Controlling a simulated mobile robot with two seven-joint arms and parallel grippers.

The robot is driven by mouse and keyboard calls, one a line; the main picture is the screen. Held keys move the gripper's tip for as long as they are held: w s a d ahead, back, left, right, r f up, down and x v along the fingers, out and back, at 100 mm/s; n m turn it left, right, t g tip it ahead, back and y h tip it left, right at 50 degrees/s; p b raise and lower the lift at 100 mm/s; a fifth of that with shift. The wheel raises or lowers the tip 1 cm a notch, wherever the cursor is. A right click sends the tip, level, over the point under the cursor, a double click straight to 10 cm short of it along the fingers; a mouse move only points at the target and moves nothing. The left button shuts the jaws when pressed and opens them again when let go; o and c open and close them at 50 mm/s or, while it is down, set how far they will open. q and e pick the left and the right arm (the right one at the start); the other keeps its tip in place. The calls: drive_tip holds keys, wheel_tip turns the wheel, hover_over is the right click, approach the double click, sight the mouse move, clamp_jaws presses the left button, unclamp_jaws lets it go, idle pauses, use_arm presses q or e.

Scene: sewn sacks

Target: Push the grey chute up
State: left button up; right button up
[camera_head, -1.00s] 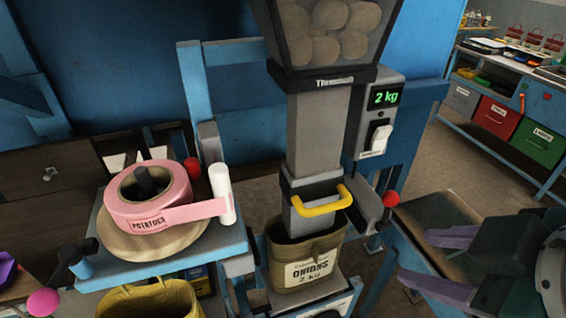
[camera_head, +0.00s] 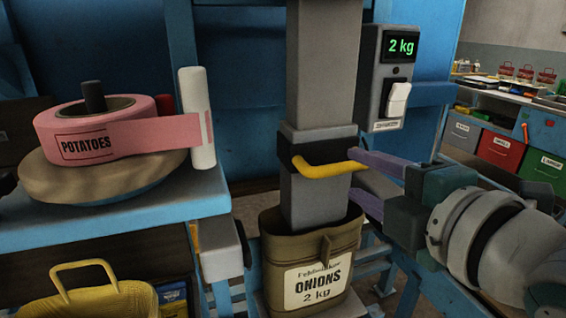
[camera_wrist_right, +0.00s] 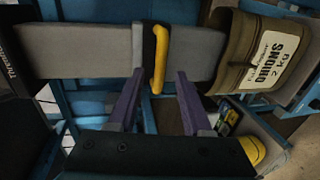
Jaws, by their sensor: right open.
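The grey chute (camera_head: 312,200) hangs down with its lower end inside the mouth of the brown onion sack (camera_head: 318,280). A yellow handle (camera_head: 322,170) sticks out from the chute's dark collar. My right gripper (camera_head: 358,175) is open at the handle's right end, its purple fingers pointing toward the chute. In the right wrist view the two fingers (camera_wrist_right: 156,88) stand apart on either side of the yellow handle (camera_wrist_right: 159,60); contact cannot be told. The chute also shows there (camera_wrist_right: 205,53), entering the sack (camera_wrist_right: 240,55). My left gripper is not in view.
A scale display reading 2 kg (camera_head: 401,46) with a white switch (camera_head: 397,98) is right of the chute's column. A pink POTATOES label roll (camera_head: 95,130) sits on a blue stand at left. A yellow bag (camera_head: 85,295) is below it.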

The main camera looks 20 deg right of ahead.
sight(344, 170)
drive_tip(key=shift+x, duration=2.65)
clamp_jaws()
